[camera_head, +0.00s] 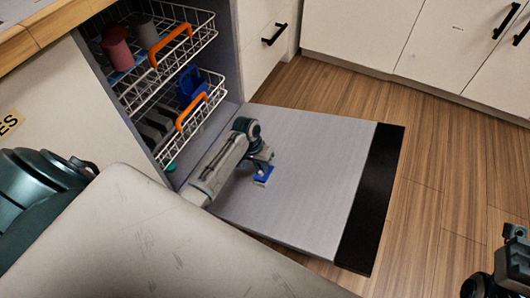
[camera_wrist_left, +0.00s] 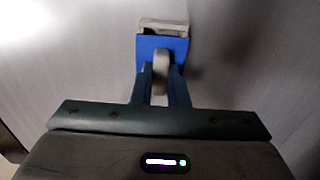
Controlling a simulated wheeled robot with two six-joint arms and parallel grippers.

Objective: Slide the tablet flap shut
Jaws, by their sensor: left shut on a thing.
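The tablet flap, a small blue piece (camera_head: 264,172), is on the inner face of the lowered dishwasher door (camera_head: 310,150). In the left wrist view, the blue flap (camera_wrist_left: 150,47) sits against a pale dispenser frame (camera_wrist_left: 165,23) with a dark gap showing at the frame. My left gripper (camera_head: 262,163) reaches down to it from the left. In the left wrist view its two blue fingers (camera_wrist_left: 161,78) are shut on a grey tab of the flap. My right gripper (camera_head: 508,268) is at the lower right corner, away from the door; its jaws are unclear.
An upper rack (camera_head: 185,52) with cups and an orange handle, and a lower rack (camera_head: 203,122) with a blue item and an orange handle, stand inside the dishwasher. White cabinets (camera_head: 370,35) line the back. Wooden floor (camera_head: 450,170) is clear right of the door.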

